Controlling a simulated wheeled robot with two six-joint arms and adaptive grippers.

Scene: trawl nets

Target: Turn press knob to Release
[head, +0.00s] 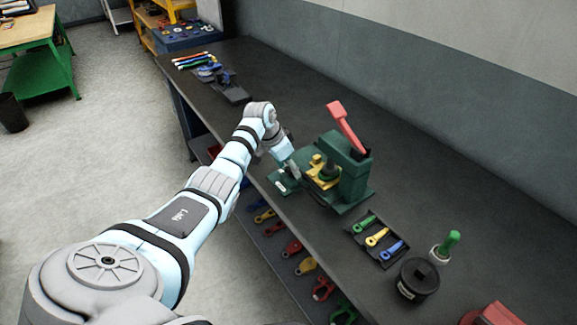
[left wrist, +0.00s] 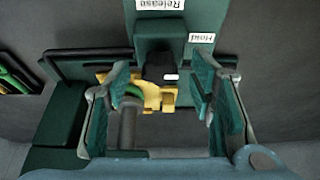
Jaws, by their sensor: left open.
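The green press (head: 345,168) stands on the dark bench with a red lever (head: 345,125) raised on top. In the left wrist view, a black knob (left wrist: 161,67) with a white mark on its lower right sits on the press front (left wrist: 160,35). A "Release" label (left wrist: 160,5) is above the knob, and a "Hold" label (left wrist: 202,38) is to its upper right; both read upside down. My left gripper (left wrist: 160,88) is open, its fingers either side of the knob in the picture, with no clear contact. In the head view it (head: 291,170) is at the press's left.
Yellow parts (head: 322,175) of the press are close to my fingers. A tray with colored tools (head: 378,238), a black round container (head: 416,280) and a green-handled item (head: 447,245) stand right of the press. The bench behind the press is clear.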

